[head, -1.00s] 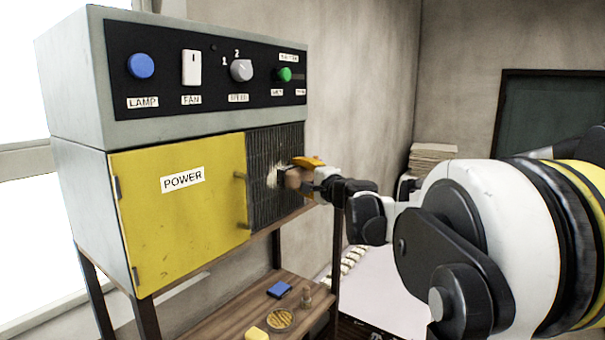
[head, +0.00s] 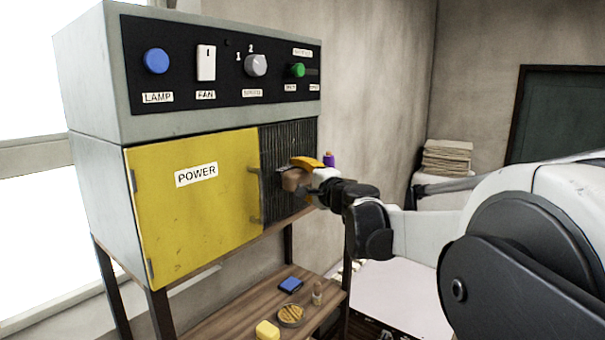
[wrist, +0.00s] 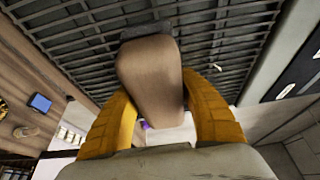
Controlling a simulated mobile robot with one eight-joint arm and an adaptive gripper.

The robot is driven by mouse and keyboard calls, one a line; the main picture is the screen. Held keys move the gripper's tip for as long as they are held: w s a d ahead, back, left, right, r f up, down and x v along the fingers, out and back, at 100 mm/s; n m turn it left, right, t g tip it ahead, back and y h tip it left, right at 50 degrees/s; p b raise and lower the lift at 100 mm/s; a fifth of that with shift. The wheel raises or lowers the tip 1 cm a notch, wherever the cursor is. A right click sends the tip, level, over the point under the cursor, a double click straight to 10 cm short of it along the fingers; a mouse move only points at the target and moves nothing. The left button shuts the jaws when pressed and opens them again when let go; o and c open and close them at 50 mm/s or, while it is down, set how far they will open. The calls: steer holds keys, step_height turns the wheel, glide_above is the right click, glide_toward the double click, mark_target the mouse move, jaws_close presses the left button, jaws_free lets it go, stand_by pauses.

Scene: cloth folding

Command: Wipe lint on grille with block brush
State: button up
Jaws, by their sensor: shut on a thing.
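The dark ribbed grille (head: 290,138) is on the cabinet front, right of the yellow POWER door. It fills the top of the wrist view (wrist: 70,40). My gripper (head: 312,168) is shut on the block brush (head: 293,180), a brown wooden block. In the wrist view the block (wrist: 150,75) sits between my yellow fingers, its dark bristle end at the grille; whether it presses on the slats is hard to tell. A small white fleck of lint (wrist: 217,67) shows right of the brush. The brush and gripper hide part of the grille.
The yellow door (head: 190,200) has a handle (head: 254,195) close left of the brush. Switches and knobs line the panel above.

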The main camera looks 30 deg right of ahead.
mark_target(283, 170)
steer(key=shift+s+a, duration=0.3)
steer(key=shift+a, duration=0.65)
steer(key=shift+s+a, duration=0.35)
steer(key=shift+a, duration=0.55)
steer(key=shift+s+a, duration=0.3)
steer(key=shift+a, duration=0.65)
steer(key=shift+d+r+p, duration=0.15)
steer(key=shift+r+p, duration=0.65)
steer(key=shift+r, duration=0.05)
steer(key=shift+w+d+f+b, duration=0.1)
steer(key=shift+w+d+b, duration=0.1)
steer(key=shift+d, duration=0.4)
steer(key=shift+w+d+f+b, duration=0.1)
steer(key=shift+w+d, duration=0.1)
steer(key=shift+d, duration=0.4)
steer(key=w+d+b, duration=0.1)
steer(key=w+d, duration=0.2)
steer(key=d, duration=0.7)
steer(key=shift+w+d, duration=0.3)
steer(key=shift+w, duration=0.1)
steer(key=shift+r, duration=0.1)
steer(key=s+d, duration=0.2)
steer(key=s, duration=0.3)
steer(key=shift+s, duration=0.35)
